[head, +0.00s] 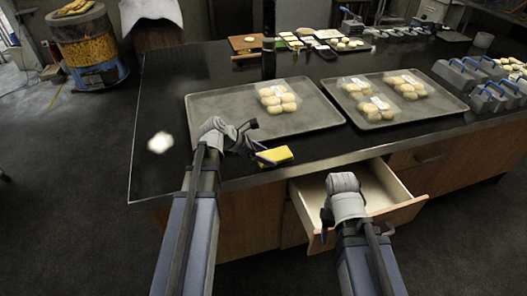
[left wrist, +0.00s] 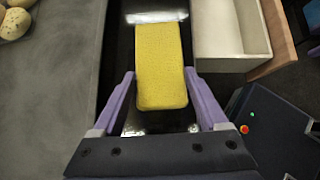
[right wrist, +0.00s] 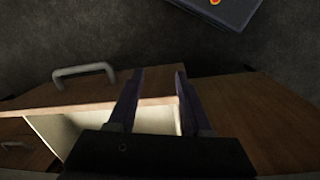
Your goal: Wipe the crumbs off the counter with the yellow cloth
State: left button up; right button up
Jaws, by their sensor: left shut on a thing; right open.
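The yellow cloth (head: 276,155) is a thick, block-like pad at the counter's front edge, in front of the left tray. My left gripper (head: 264,154) is shut on it. In the left wrist view the cloth (left wrist: 161,65) sits between the purple fingers and extends beyond their tips. A pale, blurry patch (head: 160,142) lies on the dark counter (head: 165,105) at the left; I cannot tell whether it is crumbs or a light reflection. My right gripper (head: 326,222) is open and empty by the open drawer; its fingers (right wrist: 155,90) show over the drawer front.
The drawer (head: 412,204) stands open below the counter. A left tray (head: 215,105) and a right tray (head: 440,98) hold bagged buns. Blue-handled metal tins (head: 490,97) stand at the right. A wooden board (head: 246,43) lies at the back. The counter's left end is mostly clear.

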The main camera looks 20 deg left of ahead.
pick_arm(q)
jog(key=shift+s+d, duration=0.3)
jog(key=shift+s, duration=0.15)
jog(key=shift+f, duration=0.15)
jog(key=shift+w+a, duration=0.6)
jog(key=shift+w, duration=0.3)
jog(key=shift+w+a, duration=0.6)
jog(key=shift+w, duration=0.25)
notch_tip(320, 180, up, 6)
jog(key=p, duration=0.6)
jog(key=shift+r, duration=0.2)
notch_tip(320, 180, up, 3)
jog(key=p, duration=0.3)
jog(key=shift+f, duration=0.1)
